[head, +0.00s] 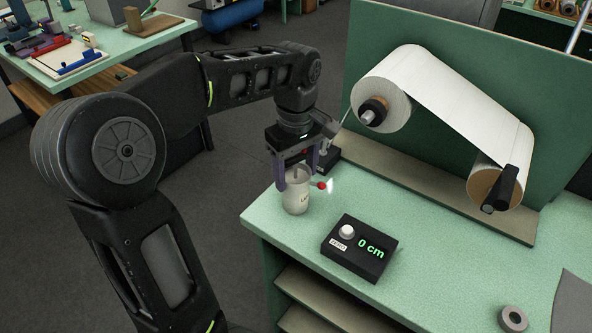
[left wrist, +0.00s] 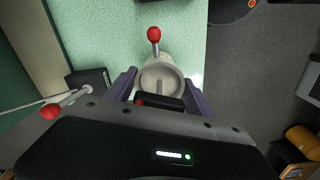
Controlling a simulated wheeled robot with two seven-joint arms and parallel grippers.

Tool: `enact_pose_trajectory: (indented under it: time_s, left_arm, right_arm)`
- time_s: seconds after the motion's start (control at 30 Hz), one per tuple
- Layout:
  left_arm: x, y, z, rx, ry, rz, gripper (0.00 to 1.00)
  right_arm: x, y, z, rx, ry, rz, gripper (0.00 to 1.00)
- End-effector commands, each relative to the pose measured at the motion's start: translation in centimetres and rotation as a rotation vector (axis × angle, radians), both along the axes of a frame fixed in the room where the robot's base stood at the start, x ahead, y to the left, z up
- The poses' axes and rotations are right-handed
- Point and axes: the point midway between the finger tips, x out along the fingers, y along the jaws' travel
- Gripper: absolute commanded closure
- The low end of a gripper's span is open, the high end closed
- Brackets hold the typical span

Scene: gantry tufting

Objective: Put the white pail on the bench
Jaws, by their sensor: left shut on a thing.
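The white pail (head: 297,200) is a small off-white cup shape with dark lettering on its side. It is upright at the left end of the green bench (head: 450,265), near the edge. I cannot tell whether its base touches the bench top. My left gripper (head: 297,182) comes down from above, its purple fingers shut on the pail at both sides. In the left wrist view the pail (left wrist: 160,75) shows between the fingers, with its round opening towards the camera. A red ball (head: 321,185) on a short stem shows beside the pail. My right gripper is not in view.
A black box (head: 360,248) reading "0 cm", with a white knob, stands in front of the pail. A small black box (head: 327,160) stands behind it. A white paper roll (head: 388,98) runs to a second roll (head: 498,178) before a green panel.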

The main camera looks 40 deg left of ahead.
Motion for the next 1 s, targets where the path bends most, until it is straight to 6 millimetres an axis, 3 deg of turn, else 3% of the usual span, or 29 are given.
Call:
enact_pose_trajectory:
  time_s: [0.3,0.67,0.87,1.0]
  left_arm:
    - [0.0,0.0,-0.1,0.000,0.001,0.000,0.16]
    - [0.0,0.0,0.5,0.000,-0.001,0.000,0.16]
    - [0.1,0.0,3.1,0.001,-0.004,0.000,0.16]
    - [0.1,0.0,6.6,0.000,-0.003,0.000,0.16]
  right_arm:
    - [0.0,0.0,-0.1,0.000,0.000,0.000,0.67]
    - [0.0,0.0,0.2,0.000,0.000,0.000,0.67]
    - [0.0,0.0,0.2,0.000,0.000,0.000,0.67]
    - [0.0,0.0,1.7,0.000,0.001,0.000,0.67]
